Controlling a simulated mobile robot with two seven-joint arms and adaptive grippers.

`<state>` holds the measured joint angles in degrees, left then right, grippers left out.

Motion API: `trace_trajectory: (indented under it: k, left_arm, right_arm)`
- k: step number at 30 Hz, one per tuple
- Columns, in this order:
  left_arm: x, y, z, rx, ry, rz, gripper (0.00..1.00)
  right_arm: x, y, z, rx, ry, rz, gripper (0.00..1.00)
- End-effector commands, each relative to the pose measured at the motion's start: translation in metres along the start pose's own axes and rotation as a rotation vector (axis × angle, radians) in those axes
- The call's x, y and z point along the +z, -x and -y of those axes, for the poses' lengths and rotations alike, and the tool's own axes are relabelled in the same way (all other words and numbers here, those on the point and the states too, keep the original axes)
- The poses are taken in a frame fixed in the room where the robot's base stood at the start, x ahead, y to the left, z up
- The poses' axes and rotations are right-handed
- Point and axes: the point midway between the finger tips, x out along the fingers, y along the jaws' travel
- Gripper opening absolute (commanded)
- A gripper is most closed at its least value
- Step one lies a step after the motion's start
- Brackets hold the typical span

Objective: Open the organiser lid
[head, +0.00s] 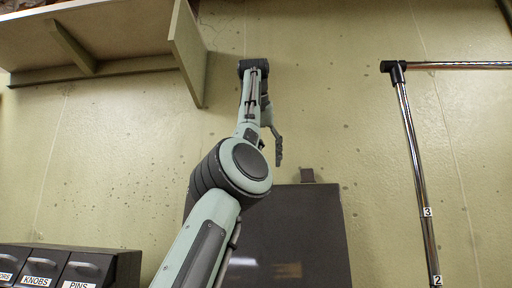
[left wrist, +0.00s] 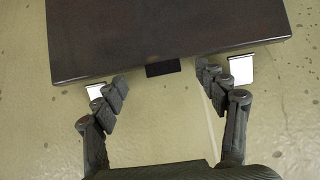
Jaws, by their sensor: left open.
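The organiser lid (head: 290,235) is a dark, glossy panel in the lower middle of the head view. It appears raised in front of the wall, with a small dark tab (head: 307,175) on its upper edge. In the left wrist view the dark panel (left wrist: 165,25) fills the top, and the tab (left wrist: 163,70) sticks out from its edge. My left gripper (head: 271,153) is open and empty above the panel's upper edge. In the left wrist view its fingertips (left wrist: 163,80) are spread either side of the tab, apart from it. The organiser's body is not visible. My right gripper is not in view.
Small labelled drawers (head: 80,265) stand at the lower left. A wooden shelf (head: 100,40) hangs at the upper left, close to my left arm. A chrome rail frame (head: 412,140) with number tags stands at the right. The wall between is bare.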

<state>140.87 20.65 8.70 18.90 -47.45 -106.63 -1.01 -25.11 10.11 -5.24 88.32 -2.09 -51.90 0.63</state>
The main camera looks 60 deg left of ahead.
Motion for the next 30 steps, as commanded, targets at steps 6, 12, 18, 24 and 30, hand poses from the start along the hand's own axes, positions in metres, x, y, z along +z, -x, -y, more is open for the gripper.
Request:
trace_trajectory:
  k: [6,12,18,24,30]
  left_arm:
    - [0.005,0.016,-0.001,-0.004,-0.002,-0.007,0.72]
    - [0.016,0.024,-0.001,-0.001,0.001,-0.003,0.72]
    - [0.039,0.048,-0.003,0.006,0.001,-0.007,0.72]
    - [0.066,0.073,-0.002,0.004,0.001,-0.004,0.72]
    - [0.083,0.088,-0.001,0.001,0.0,-0.001,0.72]
  right_arm:
    - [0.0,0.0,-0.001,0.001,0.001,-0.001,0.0]
    - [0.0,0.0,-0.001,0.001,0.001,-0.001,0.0]
    - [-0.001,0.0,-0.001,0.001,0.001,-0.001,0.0]
    - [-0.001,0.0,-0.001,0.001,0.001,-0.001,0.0]
    - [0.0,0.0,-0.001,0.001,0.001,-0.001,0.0]
